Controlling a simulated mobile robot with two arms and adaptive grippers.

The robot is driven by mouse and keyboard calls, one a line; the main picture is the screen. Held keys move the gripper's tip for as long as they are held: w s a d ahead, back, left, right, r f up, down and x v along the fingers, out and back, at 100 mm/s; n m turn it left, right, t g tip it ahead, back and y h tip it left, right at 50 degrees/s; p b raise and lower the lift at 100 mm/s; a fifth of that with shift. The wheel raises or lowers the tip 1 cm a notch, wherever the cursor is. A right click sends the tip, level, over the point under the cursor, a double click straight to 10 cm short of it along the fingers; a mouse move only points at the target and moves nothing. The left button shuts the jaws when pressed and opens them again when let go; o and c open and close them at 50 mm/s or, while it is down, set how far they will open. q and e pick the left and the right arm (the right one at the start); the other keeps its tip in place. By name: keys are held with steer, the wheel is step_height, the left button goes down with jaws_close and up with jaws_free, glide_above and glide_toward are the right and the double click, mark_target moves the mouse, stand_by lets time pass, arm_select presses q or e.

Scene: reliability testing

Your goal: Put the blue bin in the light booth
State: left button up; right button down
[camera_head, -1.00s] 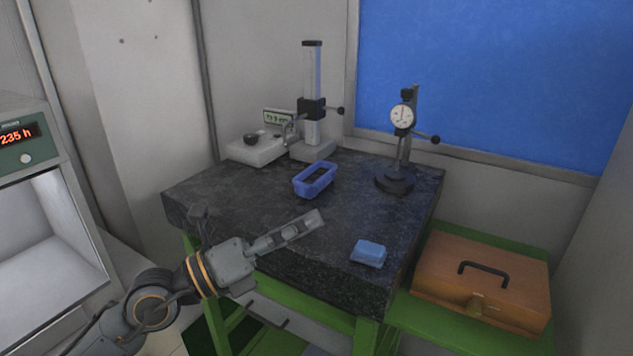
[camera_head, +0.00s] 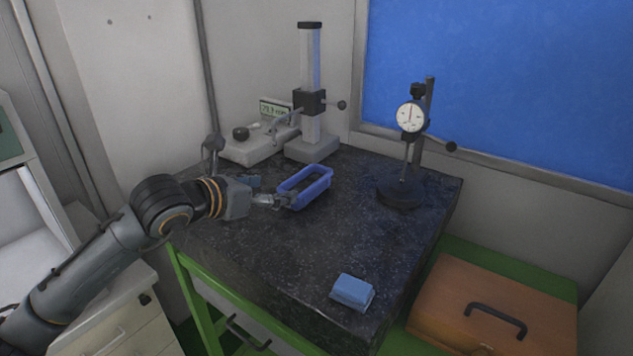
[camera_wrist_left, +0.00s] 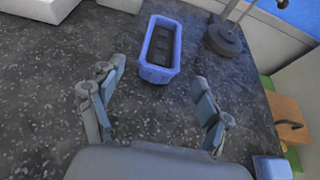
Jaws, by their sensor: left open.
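The blue bin (camera_head: 305,187) sits upright on the dark stone table, with dark pieces inside that show in the wrist view (camera_wrist_left: 160,48). My left gripper (camera_head: 270,192) is open at the bin's left side in the head view. In the wrist view its two fingers (camera_wrist_left: 158,80) are spread apart, with the bin just beyond them and nothing held. The light booth (camera_head: 22,225) shows only in part at the left edge of the head view, with a pale interior and a green front panel. My right gripper is not seen.
The stone table (camera_head: 250,240) carries a height gauge (camera_head: 312,120) behind the bin and a dial gauge stand (camera_head: 402,190) to its right. A blue block (camera_head: 352,291) lies near the front edge. An orange case (camera_head: 490,310) stands lower right. The table's middle is clear.

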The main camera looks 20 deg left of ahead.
arm_select(q)
steer(key=p, duration=0.2)
glide_toward(309, 183)
steer(key=x, duration=0.3)
steer(key=shift+w+f, duration=0.1)
steer(key=shift+w, duration=0.05)
steer(key=shift+w+d+f, duration=0.1)
steer(key=shift+w+f, duration=0.05)
steer(key=shift+w, duration=0.1)
steer(key=w+p, duration=0.2)
steer(key=p, duration=0.1)
steer(key=shift+d+f, duration=0.1)
steer(key=shift+d, duration=0.25)
steer(key=shift+p+x, duration=0.3)
steer(key=shift+x, duration=0.8)
steer(key=shift+w+d+f, duration=0.1)
steer(key=shift+w+f, duration=0.15)
steer(key=shift+f, duration=0.1)
steer(key=c, duration=1.3)
steer(key=shift+c, duration=0.5)
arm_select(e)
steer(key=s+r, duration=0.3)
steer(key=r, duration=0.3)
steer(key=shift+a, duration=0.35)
